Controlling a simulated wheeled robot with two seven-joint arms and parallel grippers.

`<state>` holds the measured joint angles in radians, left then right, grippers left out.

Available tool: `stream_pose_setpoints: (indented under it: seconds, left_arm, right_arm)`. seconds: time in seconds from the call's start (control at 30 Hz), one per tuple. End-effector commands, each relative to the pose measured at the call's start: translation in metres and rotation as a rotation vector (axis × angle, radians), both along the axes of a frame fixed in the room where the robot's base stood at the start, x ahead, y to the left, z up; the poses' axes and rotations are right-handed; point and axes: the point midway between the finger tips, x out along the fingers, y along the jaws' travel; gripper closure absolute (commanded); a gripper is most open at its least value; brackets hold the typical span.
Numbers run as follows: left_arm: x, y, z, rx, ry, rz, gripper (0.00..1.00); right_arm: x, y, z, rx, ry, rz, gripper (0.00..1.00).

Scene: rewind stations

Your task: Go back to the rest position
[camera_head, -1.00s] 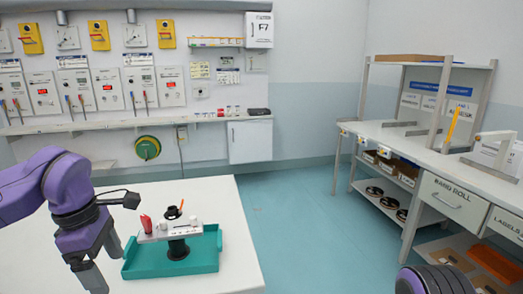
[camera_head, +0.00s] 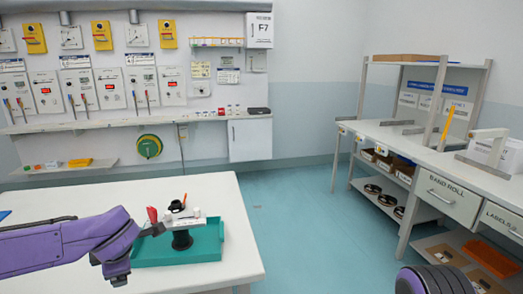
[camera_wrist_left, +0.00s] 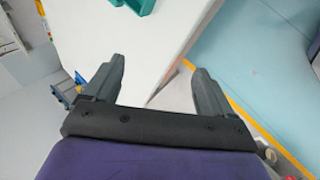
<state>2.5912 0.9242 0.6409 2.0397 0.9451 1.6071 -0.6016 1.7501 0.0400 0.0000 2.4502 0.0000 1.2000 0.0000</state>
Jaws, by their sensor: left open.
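My left arm comes in from the left over the white table (camera_head: 215,185). My left gripper shows in the left wrist view (camera_wrist_left: 158,78), open, with nothing between its two dark fingers. A small stand with a pale top plate and black base (camera_head: 181,240) is on the tray, with a red-handled item (camera_head: 152,214) beside the plate.
A shelf unit with drawers (camera_head: 450,196) stands at the right. A wall panel with meters and a ledge (camera_head: 140,124) runs along the back. Blue floor (camera_head: 300,215) between table and shelf unit is clear. Part of my right arm (camera_head: 435,280) shows at the bottom right.

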Motion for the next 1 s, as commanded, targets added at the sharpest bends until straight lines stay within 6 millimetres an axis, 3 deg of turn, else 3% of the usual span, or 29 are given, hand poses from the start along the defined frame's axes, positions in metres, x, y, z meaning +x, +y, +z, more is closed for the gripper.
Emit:
stream_pose_setpoints:
  seconds: [0.03, 0.17, 0.27, 0.3, 0.37, 0.4, 0.5, 0.6, 0.7, 1.0]
  left_arm:
    - [0.002, -0.004, -0.027, 0.089, -0.011, -0.044, 0.15]
    - [-0.005, -0.019, -0.104, 0.280, -0.032, -0.243, 0.15]
    - [-0.038, -0.037, -0.177, 0.373, 0.023, -0.481, 0.15]
    - [-0.059, -0.043, -0.206, 0.393, 0.063, -0.587, 0.15]
    - [-0.096, -0.050, -0.246, 0.408, 0.141, -0.743, 0.15]
    - [-0.124, -0.052, -0.269, 0.413, 0.201, -0.845, 0.15]
    - [-0.196, -0.048, -0.312, 0.419, 0.369, -1.075, 0.15]
    - [-0.254, -0.035, -0.335, 0.432, 0.523, -1.225, 0.15]
    - [-0.289, -0.025, -0.348, 0.437, 0.621, -1.293, 0.15]
    - [-0.289, -0.025, -0.348, 0.437, 0.621, -1.293, 0.15]
  right_arm:
    - [0.000, 0.000, 0.000, 0.000, 0.000, 0.000, 0.44]
    - [0.000, 0.000, 0.000, 0.000, 0.000, 0.000, 0.44]
    - [0.000, 0.000, 0.000, 0.000, 0.000, 0.000, 0.44]
    - [0.000, 0.000, 0.000, 0.000, 0.000, 0.000, 0.44]
    - [0.000, 0.000, 0.000, 0.000, 0.000, 0.000, 0.44]
    - [0.000, 0.000, 0.000, 0.000, 0.000, 0.000, 0.44]
    - [0.000, 0.000, 0.000, 0.000, 0.000, 0.000, 0.44]
    - [0.000, 0.000, 0.000, 0.000, 0.000, 0.000, 0.44]
    - [0.000, 0.000, 0.000, 0.000, 0.000, 0.000, 0.44]
    - [0.000, 0.000, 0.000, 0.000, 0.000, 0.000, 0.44]
